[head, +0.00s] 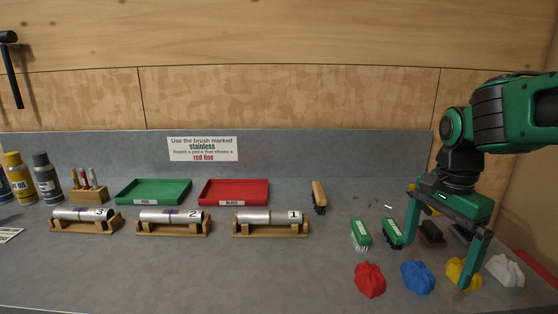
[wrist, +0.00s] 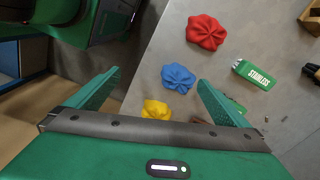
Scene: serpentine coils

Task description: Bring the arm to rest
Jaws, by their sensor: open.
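My gripper (head: 445,262) is green with two long fingers and hangs from my arm over the right part of the grey bench. Its fingers are spread wide and nothing is held between them. In the wrist view my gripper (wrist: 158,85) is also open, with a yellow cloth (wrist: 155,109) beyond the gap between the fingers. In the head view the yellow cloth (head: 457,271) lies by the right fingertip, partly covered by it; I cannot tell whether they touch. A blue cloth (head: 417,277) and a red cloth (head: 369,280) lie to its left.
A white cloth (head: 505,270), green brushes (head: 361,233) and a dark brush (head: 432,234) lie around my gripper. Numbered tubes on wooden stands (head: 270,230), a green tray (head: 152,200) and a red tray (head: 205,203) stand to the left. The front middle of the bench is clear.

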